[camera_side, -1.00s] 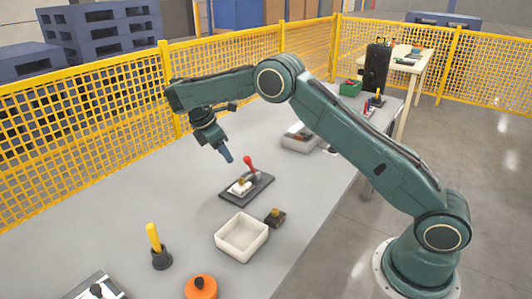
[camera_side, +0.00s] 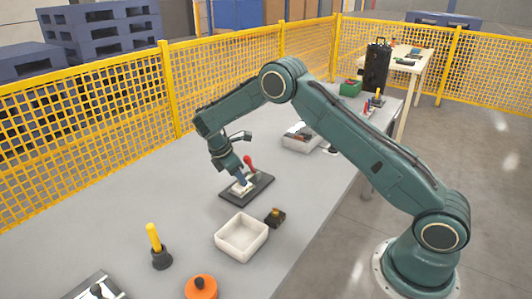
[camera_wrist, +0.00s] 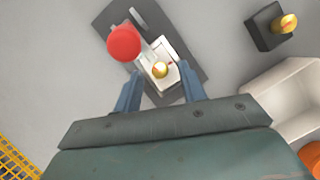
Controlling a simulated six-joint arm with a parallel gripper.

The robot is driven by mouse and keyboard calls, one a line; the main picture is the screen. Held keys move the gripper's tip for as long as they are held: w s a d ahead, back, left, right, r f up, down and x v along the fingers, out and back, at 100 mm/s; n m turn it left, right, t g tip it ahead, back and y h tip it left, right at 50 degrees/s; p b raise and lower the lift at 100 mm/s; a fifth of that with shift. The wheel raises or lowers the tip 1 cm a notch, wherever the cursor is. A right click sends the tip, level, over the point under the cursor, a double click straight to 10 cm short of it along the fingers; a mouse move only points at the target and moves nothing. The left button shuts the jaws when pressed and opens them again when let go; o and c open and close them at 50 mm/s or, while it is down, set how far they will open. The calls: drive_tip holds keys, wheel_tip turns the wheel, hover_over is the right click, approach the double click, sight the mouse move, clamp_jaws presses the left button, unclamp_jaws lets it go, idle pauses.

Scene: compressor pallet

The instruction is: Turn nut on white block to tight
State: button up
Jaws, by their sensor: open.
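The white block (camera_wrist: 168,78) sits on a dark base plate (camera_wrist: 125,22) on the table. A brass-coloured nut (camera_wrist: 160,69) is on top of the block, with a small red mark beside it. A red-knobbed lever (camera_wrist: 123,43) rises from the same plate; its red knob also shows in the side view (camera_side: 249,161). My gripper (camera_wrist: 160,88) is open, its two blue fingers apart on either side of the block's near end. In the side view my gripper (camera_side: 242,182) is low over the plate and hides most of the block. I cannot tell whether the fingers touch anything.
A white open bin (camera_side: 241,237) stands in front of the plate, with a small dark block with a brass knob (camera_side: 275,217) beside it. A yellow-handled tool (camera_side: 155,240) and an orange round part (camera_side: 201,288) stand nearer. A yellow fence (camera_side: 90,130) runs behind the table.

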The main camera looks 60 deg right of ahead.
drive_tip(key=shift+d+f, duration=0.1)
drive_tip(key=shift+f, duration=0.15)
drive_tip(key=shift+c, duration=0.4)
clamp_jaws()
drive_tip(key=shift+m, duration=0.4)
drive_tip(key=m, duration=0.2)
drive_tip(key=m+g+y, duration=0.1)
drive_tip(key=m, duration=0.1)
drive_tip(key=shift+w+d+g, duration=0.1)
drive_tip(key=shift+d+g, duration=0.05)
drive_tip(key=shift+g, duration=0.15)
drive_tip(key=m+y, duration=0.1)
drive_tip(key=m, duration=0.1)
drive_tip(key=m+y, duration=0.1)
drive_tip(key=m, duration=0.2)
drive_tip(key=shift+w+d+m+g, duration=0.1)
drive_tip(key=shift+d+m+g, duration=0.1)
drive_tip(key=shift+m+g, duration=0.15)
